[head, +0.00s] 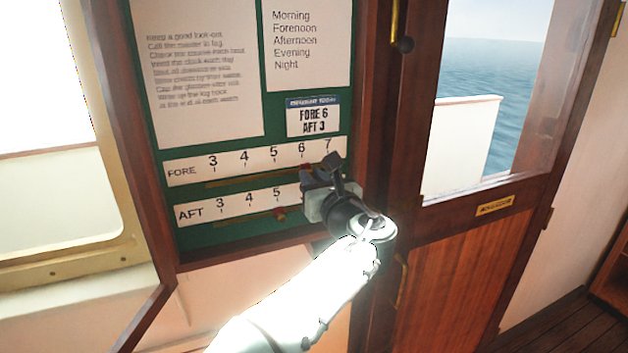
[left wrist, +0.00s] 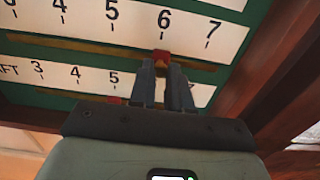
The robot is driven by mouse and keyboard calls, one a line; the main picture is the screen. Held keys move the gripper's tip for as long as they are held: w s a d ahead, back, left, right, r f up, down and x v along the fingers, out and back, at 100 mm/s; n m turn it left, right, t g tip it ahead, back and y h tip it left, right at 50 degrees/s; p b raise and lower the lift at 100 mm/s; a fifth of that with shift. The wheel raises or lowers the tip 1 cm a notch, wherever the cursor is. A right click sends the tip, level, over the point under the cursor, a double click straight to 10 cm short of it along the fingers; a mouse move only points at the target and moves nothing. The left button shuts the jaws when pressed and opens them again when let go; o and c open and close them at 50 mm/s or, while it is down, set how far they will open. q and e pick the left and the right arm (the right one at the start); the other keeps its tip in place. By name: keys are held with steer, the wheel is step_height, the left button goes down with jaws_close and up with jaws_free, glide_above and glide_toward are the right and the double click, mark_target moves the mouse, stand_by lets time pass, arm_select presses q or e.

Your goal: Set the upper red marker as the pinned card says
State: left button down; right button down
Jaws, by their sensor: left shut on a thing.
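The upper red marker (left wrist: 161,57) sits on the FORE slide rail, just below the 6 in the left wrist view. The small pinned card (head: 313,118) reads FORE 6, AFT 3. The FORE scale (head: 180,171) runs from 3 to 7. The lower red marker (head: 281,213) stands near 5 on the AFT scale (head: 188,213), and it also shows in the left wrist view (left wrist: 114,100). My right gripper is in neither view.
A raised wooden frame (head: 375,100) borders the green board on the right, close to my left gripper. Two larger paper sheets hang above the scales. A wooden door (head: 450,270) with a window stands further right. Free room lies in front of the board.

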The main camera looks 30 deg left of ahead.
arm_select(q)
steer(key=shift+s+a, duration=0.2)
steer(key=c, duration=1.1)
jaws_free()
steer(key=shift+o, duration=0.2)
steer(key=shift+d, duration=0.1)
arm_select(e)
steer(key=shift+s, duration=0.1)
arm_select(q)
steer(key=b+v, duration=0.3)
steer(key=v, duration=1)
steer(key=shift+s, duration=0.15)
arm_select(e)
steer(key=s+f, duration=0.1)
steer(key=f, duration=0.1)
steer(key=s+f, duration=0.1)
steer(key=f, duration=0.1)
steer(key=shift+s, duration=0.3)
